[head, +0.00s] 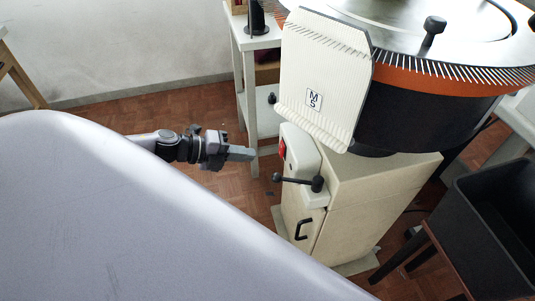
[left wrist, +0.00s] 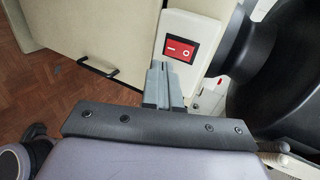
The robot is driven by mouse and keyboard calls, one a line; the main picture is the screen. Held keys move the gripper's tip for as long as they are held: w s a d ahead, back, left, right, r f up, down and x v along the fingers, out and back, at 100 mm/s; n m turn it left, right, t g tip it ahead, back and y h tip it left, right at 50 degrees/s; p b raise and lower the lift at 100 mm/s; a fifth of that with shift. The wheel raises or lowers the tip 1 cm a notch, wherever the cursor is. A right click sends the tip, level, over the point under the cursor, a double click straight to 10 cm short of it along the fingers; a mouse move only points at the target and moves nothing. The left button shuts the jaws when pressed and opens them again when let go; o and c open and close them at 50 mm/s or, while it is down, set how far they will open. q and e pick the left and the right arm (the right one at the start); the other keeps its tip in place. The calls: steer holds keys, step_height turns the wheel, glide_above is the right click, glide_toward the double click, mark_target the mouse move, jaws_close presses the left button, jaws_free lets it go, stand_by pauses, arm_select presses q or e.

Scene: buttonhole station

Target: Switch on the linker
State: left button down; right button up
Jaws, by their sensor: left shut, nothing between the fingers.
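The linker (head: 405,105) is a round machine with an orange ring of pins and a black drum on a cream cabinet. A red rocker switch (head: 282,149) sits on the side of its light box, seen nearly edge-on in the head view. In the left wrist view the red switch (left wrist: 181,50) shows I and O marks on a white plate. I cannot tell which side is pressed. My left gripper (head: 252,154) is shut and empty, pointing at the switch with a gap. In the wrist view its fingertips (left wrist: 161,66) lie just left of and below the switch. My right gripper is not in view.
A black-knobbed lever (head: 298,181) sticks out below the switch. A cream plate marked MS (head: 325,75) hangs above it. A white table (head: 248,40) stands behind, and a black bin (head: 490,225) stands at the right.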

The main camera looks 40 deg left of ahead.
mark_target(282, 149)
arm_select(q)
steer(key=r+x, duration=0.1)
steer(key=x, duration=0.5)
steer(key=shift+w+d, duration=0.2)
steer(key=shift+d, duration=0.05)
